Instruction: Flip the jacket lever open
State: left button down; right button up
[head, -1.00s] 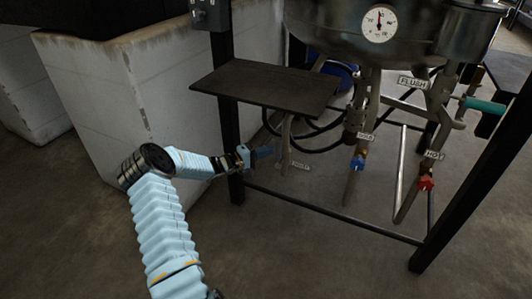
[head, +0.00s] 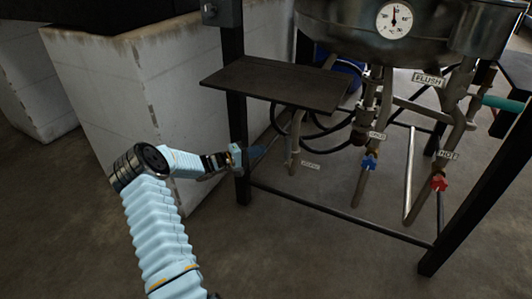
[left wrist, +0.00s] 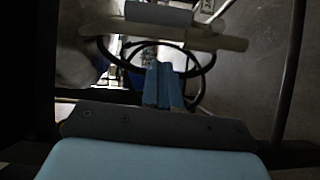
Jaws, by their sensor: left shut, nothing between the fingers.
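My left gripper (head: 257,151) is shut and empty beside the stand's near left leg. It points right, toward a short pale pipe (head: 295,147) under the dark shelf, with a gap between them. A small tag (head: 310,165) hangs at the pipe's lower end; its lettering is too small to read, so I cannot confirm it is the jacket lever. In the left wrist view the blue fingers (left wrist: 163,85) are together, below a pale crosswise bar (left wrist: 185,37) with a grey plate on it. My right gripper is not in view.
The dark shelf (head: 275,83) overhangs the pipe. A black leg (head: 236,110) and low rail (head: 340,213) frame the stand. Blue (head: 370,162) and red (head: 439,183) valve handles hang to the right. A white block (head: 150,100) stands behind my arm. Front floor is clear.

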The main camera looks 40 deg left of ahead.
pick_arm(q)
jog(key=v, duration=0.7)
jog(key=shift+s+b, duration=0.2)
jog(key=shift+b, duration=0.1)
jog(key=shift+r, duration=0.1)
jog(key=s+d+f+m+g+h, duration=0.1)
jog(key=d+f+g, duration=0.55)
jog(key=d, duration=0.65)
jog(key=s+d+f+m+g+h, duration=0.15)
jog(key=d+f+g, duration=0.25)
jog(key=d+f, duration=0.75)
jog(key=s+d+f+m+g+y, duration=0.2)
jog(key=s+d+f+m, duration=0.1)
jog(key=s+d, duration=0.6)
jog(key=s+d+f+m+g+y, duration=0.2)
jog(key=s+d+m, duration=0.4)
jog(key=d, duration=0.6)
jog(key=s+g, duration=0.1)
jog(key=s, duration=0.1)
jog(key=shift+s+f+y, duration=0.35)
jog(key=shift+s+f, duration=0.05)
